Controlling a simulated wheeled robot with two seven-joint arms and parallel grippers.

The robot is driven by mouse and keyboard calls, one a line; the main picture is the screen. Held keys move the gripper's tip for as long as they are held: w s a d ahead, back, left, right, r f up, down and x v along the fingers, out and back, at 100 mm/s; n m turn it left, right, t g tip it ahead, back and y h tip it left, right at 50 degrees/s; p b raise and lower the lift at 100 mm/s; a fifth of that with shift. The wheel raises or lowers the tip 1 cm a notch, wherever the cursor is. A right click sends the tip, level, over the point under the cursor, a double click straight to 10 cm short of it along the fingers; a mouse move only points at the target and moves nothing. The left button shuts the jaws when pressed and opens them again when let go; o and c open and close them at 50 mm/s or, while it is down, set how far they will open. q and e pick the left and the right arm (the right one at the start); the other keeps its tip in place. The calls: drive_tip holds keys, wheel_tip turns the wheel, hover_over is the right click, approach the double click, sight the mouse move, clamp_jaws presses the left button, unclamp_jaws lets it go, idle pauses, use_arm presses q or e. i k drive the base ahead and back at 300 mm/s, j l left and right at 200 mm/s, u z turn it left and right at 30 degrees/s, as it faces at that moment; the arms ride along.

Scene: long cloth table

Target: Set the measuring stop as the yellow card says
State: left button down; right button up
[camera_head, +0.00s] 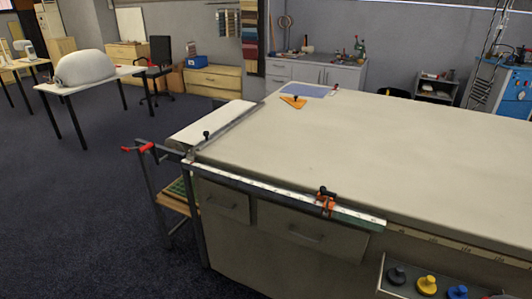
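A long ruler rail (255,185) with a pale scale runs along the front edge of the cloth table (400,140). An orange and black stop (326,201) sits on this rail, toward its right end. Its exact reading is too small to tell. I cannot make out a yellow card in this view. Neither of my grippers shows in the head view.
A roll or board (212,122) and a metal bar lie at the table's left end, beside red-handled fittings (146,148). An orange triangle (293,102) lies near the back edge. A tray (392,291) with black, yellow and blue knobbed pieces is at lower right. The tabletop middle is clear.

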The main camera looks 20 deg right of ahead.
sight(320, 197)
drive_tip(key=l+z, duration=0.15)
drive_tip(key=z, duration=1.05)
